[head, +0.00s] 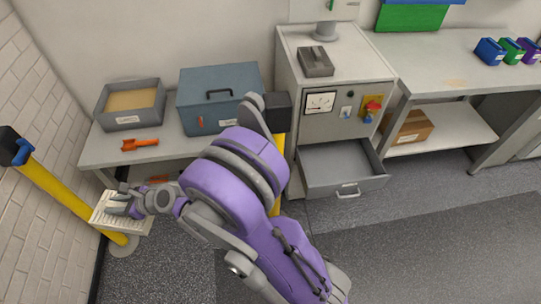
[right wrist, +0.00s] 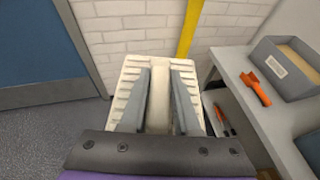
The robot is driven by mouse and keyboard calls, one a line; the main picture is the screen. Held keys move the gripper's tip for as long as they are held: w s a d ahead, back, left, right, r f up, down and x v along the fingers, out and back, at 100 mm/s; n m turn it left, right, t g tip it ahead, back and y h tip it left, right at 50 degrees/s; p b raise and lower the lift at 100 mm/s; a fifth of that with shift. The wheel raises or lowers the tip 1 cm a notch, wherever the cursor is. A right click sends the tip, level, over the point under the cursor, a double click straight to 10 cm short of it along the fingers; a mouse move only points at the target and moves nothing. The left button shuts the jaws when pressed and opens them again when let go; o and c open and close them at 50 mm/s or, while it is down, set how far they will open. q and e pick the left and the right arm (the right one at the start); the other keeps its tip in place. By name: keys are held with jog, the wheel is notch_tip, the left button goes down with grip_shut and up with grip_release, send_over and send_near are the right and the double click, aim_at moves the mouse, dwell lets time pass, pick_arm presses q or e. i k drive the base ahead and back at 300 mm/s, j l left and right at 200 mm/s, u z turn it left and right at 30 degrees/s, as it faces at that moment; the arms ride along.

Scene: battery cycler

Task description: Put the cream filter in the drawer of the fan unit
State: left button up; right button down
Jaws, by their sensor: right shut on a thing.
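The cream filter (head: 142,226) is a pale, ribbed panel at the left of the head view, off the left end of the bench. My right gripper (head: 113,207) is shut on it. The right wrist view shows the filter (right wrist: 159,66) with its raised middle bar between the two grey fingers (right wrist: 158,100). The fan unit (head: 345,127) is a grey cabinet with a gauge and a red-and-yellow switch. Its drawer (head: 345,187) is pulled out, and the visible inside looks empty. My left gripper is not in view.
A yellow post (head: 58,187) stands close beside the filter. The bench (head: 95,150) holds a grey bin (head: 130,122), an orange tool (head: 140,144) and a blue-grey box (head: 220,85). A second yellow post (head: 277,140) stands left of the fan unit. Floor before the drawer is clear.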

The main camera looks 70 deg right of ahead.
aim_at(336, 170)
jog(key=k+l+u, duration=0.35)
jog(key=k+l, duration=1.9)
jog(key=l, duration=0.15)
